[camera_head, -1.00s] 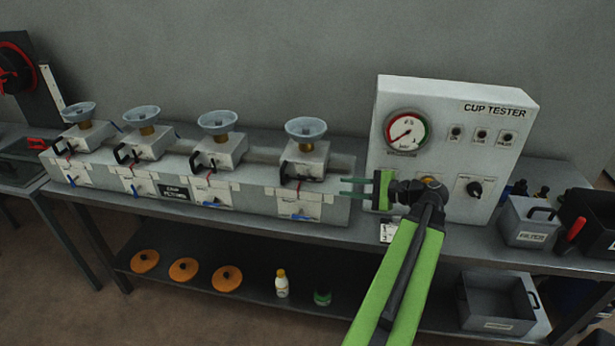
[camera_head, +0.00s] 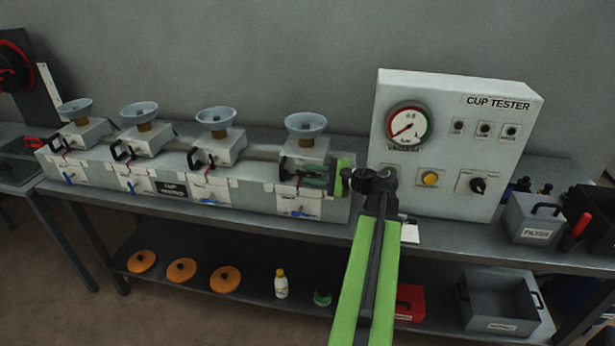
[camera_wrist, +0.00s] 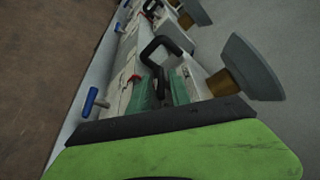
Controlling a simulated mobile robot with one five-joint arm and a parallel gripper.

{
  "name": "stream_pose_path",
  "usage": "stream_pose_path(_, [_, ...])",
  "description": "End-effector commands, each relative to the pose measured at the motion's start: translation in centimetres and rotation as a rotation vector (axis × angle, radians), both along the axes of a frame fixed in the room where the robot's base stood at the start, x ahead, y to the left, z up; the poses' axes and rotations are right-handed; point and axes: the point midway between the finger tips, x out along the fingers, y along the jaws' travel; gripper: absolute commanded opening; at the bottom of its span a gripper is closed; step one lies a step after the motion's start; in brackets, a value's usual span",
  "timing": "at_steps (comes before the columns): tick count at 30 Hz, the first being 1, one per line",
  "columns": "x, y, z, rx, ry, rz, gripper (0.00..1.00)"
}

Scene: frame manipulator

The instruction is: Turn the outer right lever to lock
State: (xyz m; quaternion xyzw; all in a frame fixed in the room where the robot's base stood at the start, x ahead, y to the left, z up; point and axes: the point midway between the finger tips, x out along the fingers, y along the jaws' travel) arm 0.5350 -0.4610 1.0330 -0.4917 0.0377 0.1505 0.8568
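The rightmost test unit (camera_head: 310,150) carries a grey dish and a black lever handle (camera_head: 285,164) on its front. My gripper (camera_head: 306,175) reaches in from the right, its teal fingers in front of this unit at the lever. In the wrist view, the black looped handle (camera_wrist: 165,45) rises just past the fingertips. My gripper's two fingers (camera_wrist: 164,84) are apart, with a dark part of the lever between them. I cannot tell whether they touch it. A small blue handle (camera_wrist: 92,100) sits lower on the unit's front.
Several similar units with black levers (camera_head: 122,150) stand in a row to the left. The cup tester panel (camera_head: 450,140) stands close on the right, behind my arm. The lower shelf holds orange discs (camera_head: 182,270), a bottle (camera_head: 281,284) and a grey bin (camera_head: 500,302).

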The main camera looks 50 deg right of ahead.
Motion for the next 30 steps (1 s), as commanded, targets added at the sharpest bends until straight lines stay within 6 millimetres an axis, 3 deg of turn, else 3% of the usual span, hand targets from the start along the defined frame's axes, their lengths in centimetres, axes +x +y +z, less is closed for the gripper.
stream_pose_path(4, [1.4, 0.3, -0.3, -0.001, 0.000, 0.002, 0.24])
stream_pose_path(13, [1.6, 0.4, -0.3, -0.001, 0.000, 0.000, 0.24])
stream_pose_path(19, [1.6, 0.4, -0.3, -0.001, -0.001, 0.001, 0.00])
stream_pose_path(24, [1.6, 0.4, -0.3, -0.001, -0.001, 0.001, 0.00])
stream_pose_path(25, [1.8, -1.2, -0.3, 0.000, -0.001, 0.000, 0.00])
stream_pose_path(30, [1.6, 0.1, 0.0, -0.005, 0.006, -0.003, 0.00])
